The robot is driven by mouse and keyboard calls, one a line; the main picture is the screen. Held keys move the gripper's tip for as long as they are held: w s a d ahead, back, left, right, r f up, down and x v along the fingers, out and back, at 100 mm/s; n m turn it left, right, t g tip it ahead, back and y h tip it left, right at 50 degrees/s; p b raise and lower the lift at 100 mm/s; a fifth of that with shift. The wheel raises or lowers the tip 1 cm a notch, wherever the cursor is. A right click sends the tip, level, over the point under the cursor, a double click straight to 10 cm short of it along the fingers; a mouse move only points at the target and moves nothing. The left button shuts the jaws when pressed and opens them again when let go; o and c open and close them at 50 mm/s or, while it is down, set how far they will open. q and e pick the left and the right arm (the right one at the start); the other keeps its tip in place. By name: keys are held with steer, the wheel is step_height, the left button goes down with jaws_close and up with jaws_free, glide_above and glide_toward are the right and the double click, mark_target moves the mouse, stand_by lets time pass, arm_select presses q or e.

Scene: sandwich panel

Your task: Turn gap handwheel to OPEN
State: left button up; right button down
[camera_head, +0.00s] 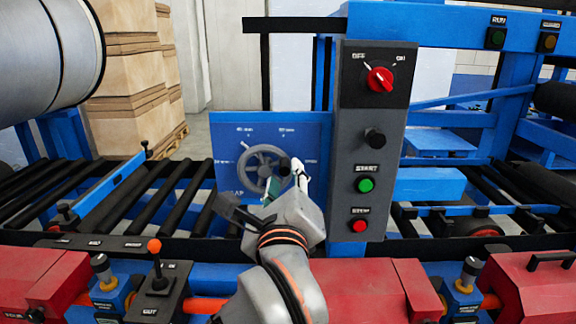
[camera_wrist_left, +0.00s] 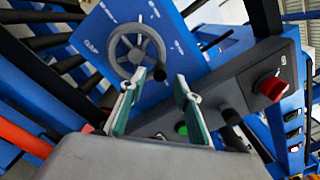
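The grey spoked gap handwheel (camera_head: 250,162) is on a blue panel (camera_head: 228,130) marked GAP. Small white position labels around it are too small to read for certain. In the left wrist view the whole wheel (camera_wrist_left: 121,45) shows, with a black knob (camera_wrist_left: 159,73) on its rim at the lower right. My left gripper (camera_head: 284,182) is in front of the wheel's lower right side, partly covering it in the head view. In the left wrist view its two teal-padded fingers (camera_wrist_left: 156,86) are apart, with the knob just beyond their tips; contact cannot be told. My right gripper is not in view.
A grey control box (camera_head: 350,140) stands close right of the wheel, with a red selector (camera_head: 380,79), black knob (camera_head: 375,138), green button (camera_head: 365,185) and red button (camera_head: 359,225). Black rollers (camera_head: 160,205) lie left. An orange-tipped lever (camera_head: 154,246) stands in front.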

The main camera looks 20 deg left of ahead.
mark_target(285, 172)
arm_select(q)
steer(key=shift+x, duration=2.65)
jaws_close()
